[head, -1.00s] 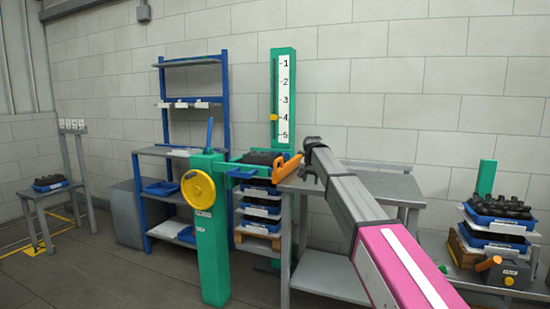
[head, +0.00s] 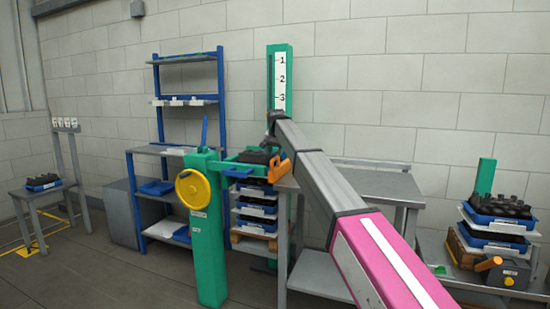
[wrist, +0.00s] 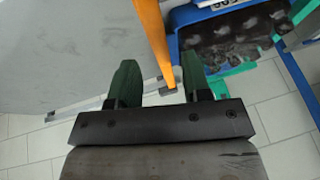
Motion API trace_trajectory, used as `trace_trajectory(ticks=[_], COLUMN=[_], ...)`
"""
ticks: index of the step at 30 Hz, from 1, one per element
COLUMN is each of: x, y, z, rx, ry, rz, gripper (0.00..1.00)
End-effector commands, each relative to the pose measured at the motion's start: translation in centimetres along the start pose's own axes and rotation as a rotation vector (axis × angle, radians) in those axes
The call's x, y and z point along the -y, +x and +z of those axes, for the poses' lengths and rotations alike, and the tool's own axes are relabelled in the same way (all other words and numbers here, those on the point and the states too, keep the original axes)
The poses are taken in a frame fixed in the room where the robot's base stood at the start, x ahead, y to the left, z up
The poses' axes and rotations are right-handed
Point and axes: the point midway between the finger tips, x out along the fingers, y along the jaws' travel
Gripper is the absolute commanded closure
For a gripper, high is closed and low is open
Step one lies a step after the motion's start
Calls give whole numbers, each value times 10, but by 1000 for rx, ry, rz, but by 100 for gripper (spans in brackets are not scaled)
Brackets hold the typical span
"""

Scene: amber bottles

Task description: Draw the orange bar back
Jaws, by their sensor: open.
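The orange bar (head: 277,171) sits at the right end of the green arm on the green post with the yellow wheel; my arm hides part of it in the head view. In the wrist view the orange bar (wrist: 154,42) comes down from the top edge, and its lower end lies between the two dark green fingers. My gripper (wrist: 158,75) is open, with a gap visible on both sides of the bar. I cannot tell how far the bar is below the fingers. In the head view the fingers are mostly hidden at the arm's end.
The green post (head: 209,240) with the yellow wheel (head: 193,188) stands left of my arm. A blue tray (wrist: 230,38) of dark parts lies right of the bar. A grey table (head: 375,182) stands behind my arm. A numbered green column (head: 272,58) rises behind.

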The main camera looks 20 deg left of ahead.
Motion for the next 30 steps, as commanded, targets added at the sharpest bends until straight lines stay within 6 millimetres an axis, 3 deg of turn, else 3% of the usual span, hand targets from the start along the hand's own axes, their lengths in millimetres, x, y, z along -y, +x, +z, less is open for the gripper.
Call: trace_trajectory(ticks=[7,19,23,30], x=[0,0,0,-3], y=[30,35,35,34], z=[0,0,0,0], rx=[0,0,0,0], ry=[0,0,0,0], rz=[0,0,0,0], gripper=[56,56,98,100])
